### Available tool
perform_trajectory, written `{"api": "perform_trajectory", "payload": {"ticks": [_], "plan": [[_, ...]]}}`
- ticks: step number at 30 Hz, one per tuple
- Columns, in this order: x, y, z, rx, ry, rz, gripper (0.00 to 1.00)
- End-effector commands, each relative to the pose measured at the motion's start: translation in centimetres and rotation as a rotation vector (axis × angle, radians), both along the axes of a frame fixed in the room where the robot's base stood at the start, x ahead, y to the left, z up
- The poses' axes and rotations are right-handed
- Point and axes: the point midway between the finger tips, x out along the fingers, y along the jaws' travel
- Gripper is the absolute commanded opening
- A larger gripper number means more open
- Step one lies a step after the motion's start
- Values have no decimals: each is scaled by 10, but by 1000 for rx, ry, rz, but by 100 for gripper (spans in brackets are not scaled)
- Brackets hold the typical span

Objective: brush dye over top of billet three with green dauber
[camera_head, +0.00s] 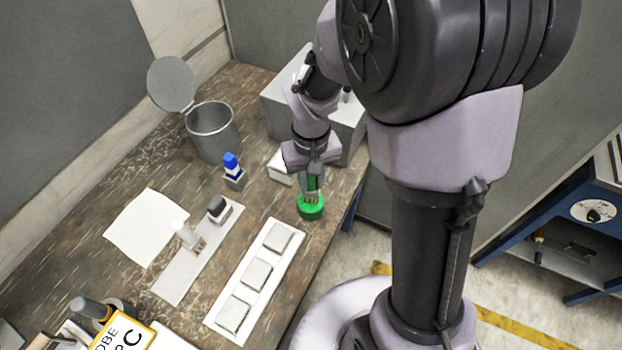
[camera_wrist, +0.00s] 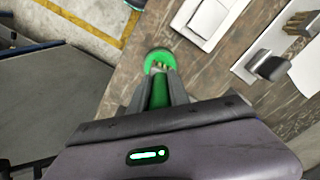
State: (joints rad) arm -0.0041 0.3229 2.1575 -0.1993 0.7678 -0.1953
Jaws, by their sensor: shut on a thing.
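The green dauber (camera_head: 311,208) has a round green head and a green handle. My gripper (camera_head: 312,180) is shut on its handle, and the head points down beyond the far end of the billet tray. The wrist view shows the dauber's green head (camera_wrist: 158,60) in front of my fingers (camera_wrist: 160,88). Three pale square billets lie in a row on a white tray (camera_head: 214,323): a far one (camera_head: 278,237), a middle one (camera_head: 257,273) and a near one (camera_head: 233,314). I cannot read any number on them. One billet (camera_wrist: 208,19) also shows in the wrist view.
Left of the tray, a pale rack (camera_head: 172,288) holds a dark-headed dauber (camera_head: 219,209) and a white one (camera_head: 186,234). A grey box (camera_head: 285,100) stands behind my gripper.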

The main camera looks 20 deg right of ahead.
Motion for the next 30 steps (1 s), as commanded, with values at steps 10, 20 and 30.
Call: {"api": "perform_trajectory", "payload": {"ticks": [10, 20, 30], "plan": [[0, 0, -5, 0, 0, 0, 0], [0, 0, -9, 0, 0, 0, 0], [0, 0, -10, 0, 0, 0, 0]]}}
